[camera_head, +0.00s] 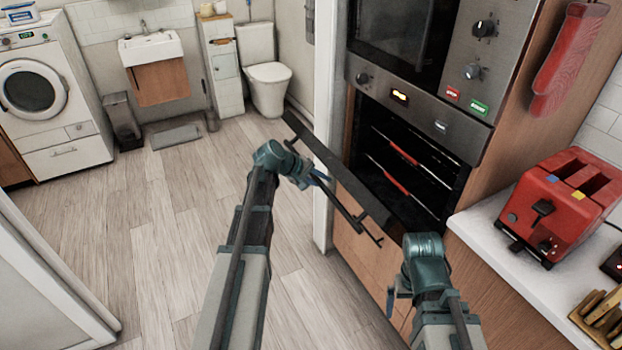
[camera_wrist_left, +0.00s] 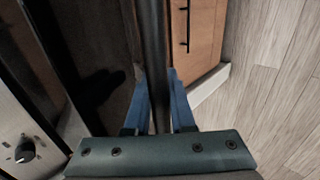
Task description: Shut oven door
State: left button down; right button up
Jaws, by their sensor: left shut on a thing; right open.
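The oven (camera_head: 405,165) is built into the tall cabinet at the right, and its cavity shows racks with red strips. The dark oven door (camera_head: 345,178) is partly open, tilted out from the cavity. Its dark handle bar (camera_head: 352,217) runs along the door's outer side. My left gripper (camera_head: 318,179) is shut on the handle. In the left wrist view, the handle (camera_wrist_left: 155,40) passes between the blue fingers of the left gripper (camera_wrist_left: 158,90). My right gripper (camera_head: 391,302) is open near the lower cabinet front, below the door's near end; its fingers are partly hidden.
A counter (camera_head: 485,232) with a red toaster (camera_head: 555,205) stands right of the oven. Control knobs (camera_head: 472,72) sit on the panel above. A white wall edge (camera_head: 323,120) stands beyond the door. The wooden floor (camera_head: 150,230) at the left is clear.

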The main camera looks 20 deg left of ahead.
pick_arm(q)
jog(key=w+d+r+p, duration=0.2)
jog(key=p, duration=0.1)
jog(key=w+d+r+g+y+p, duration=0.1)
jog(key=w+d+r+p, duration=0.1)
jog(key=w+p, duration=0.1)
jog(key=w+d+r+g+y+p, duration=0.1)
jog(key=w+d+r+p, duration=0.1)
jog(key=w+r+p, duration=0.1)
jog(key=shift+d+r, duration=0.1)
jog(key=shift+d, duration=0.1)
jog(key=w+d+r+g+y+p, duration=0.2)
jog(key=w+d+g+p, duration=0.1)
jog(key=w+d+p, duration=0.2)
jog(key=shift+w+d+r+y, duration=0.25)
jog(key=shift+w+d+y, duration=0.15)
jog(key=shift+w+d, duration=1.15)
jog(key=shift+w+a, duration=0.15)
jog(key=shift+w, duration=0.15)
jog(key=c, duration=0.8)
grip_release()
jog(key=shift+p, duration=0.3)
jog(key=shift+r, duration=0.15)
jog(key=p+v, duration=1.3)
jog(key=shift+w+r+p, duration=0.15)
jog(key=shift+r+p, duration=0.15)
jog(key=shift+r, duration=0.05)
